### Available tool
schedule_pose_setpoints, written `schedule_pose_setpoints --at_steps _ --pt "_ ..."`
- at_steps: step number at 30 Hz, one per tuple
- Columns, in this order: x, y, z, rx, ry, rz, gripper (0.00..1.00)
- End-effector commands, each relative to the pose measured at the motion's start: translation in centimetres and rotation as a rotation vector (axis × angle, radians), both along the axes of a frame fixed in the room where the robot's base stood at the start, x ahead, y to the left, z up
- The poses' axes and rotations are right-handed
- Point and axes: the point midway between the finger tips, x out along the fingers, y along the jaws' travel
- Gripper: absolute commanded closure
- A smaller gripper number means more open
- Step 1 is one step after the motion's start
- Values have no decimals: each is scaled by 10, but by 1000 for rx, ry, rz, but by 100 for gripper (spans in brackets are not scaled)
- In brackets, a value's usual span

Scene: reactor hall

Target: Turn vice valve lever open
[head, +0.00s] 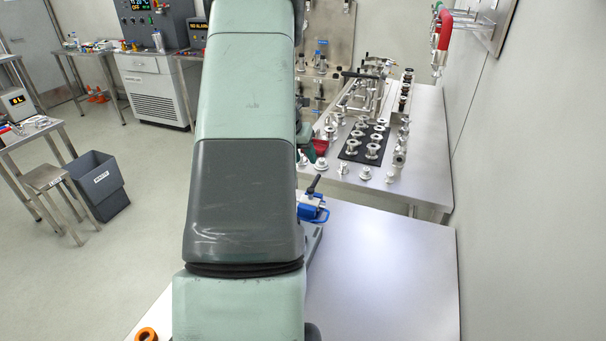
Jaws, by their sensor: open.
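A vice (313,239) stands on the near bench, just right of my arm, which hides part of it. A small metal valve with blue parts (312,211) sits at the vice. A dark lever (314,184) rises from the top of the valve, tilted up to the right. The valve is small here, so I cannot tell whether it is open or closed. My arm fills the middle of the view from top to bottom. My gripper does not show, so its place relative to the lever cannot be seen.
The near bench (390,275) is clear right of the vice. Behind it, another bench holds several metal fittings, some on a black mat (348,154). A wall rack with red and green handles (443,32) is at upper right. An orange ring (146,334) lies at lower left.

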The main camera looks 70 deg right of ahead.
Motion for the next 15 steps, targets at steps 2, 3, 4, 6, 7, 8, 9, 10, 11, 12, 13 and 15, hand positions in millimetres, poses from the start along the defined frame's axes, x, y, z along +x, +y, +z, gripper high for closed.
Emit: schedule_pose_setpoints --at_steps 2,3,4,6,7,8,9,10,11,12,13,15 --pt "-2 -3 -8 1 2 1 59" --pt "-3 -5 -13 2 2 1 59" --pt "-4 -6 -17 3 2 1 59" --pt "-6 -11 -29 4 3 0 59" --pt "-7 -13 -34 4 2 -1 59" --pt "-8 -16 -40 4 2 -2 59" --pt "-10 -19 -47 4 2 -2 59" --pt "-11 -20 -53 4 2 -2 59" --pt "-12 -23 -57 3 1 -1 59" --pt "-13 -26 -64 3 1 -1 59" --pt "-14 -27 -68 4 1 -1 59" --pt "-15 -32 -78 2 1 -1 59"
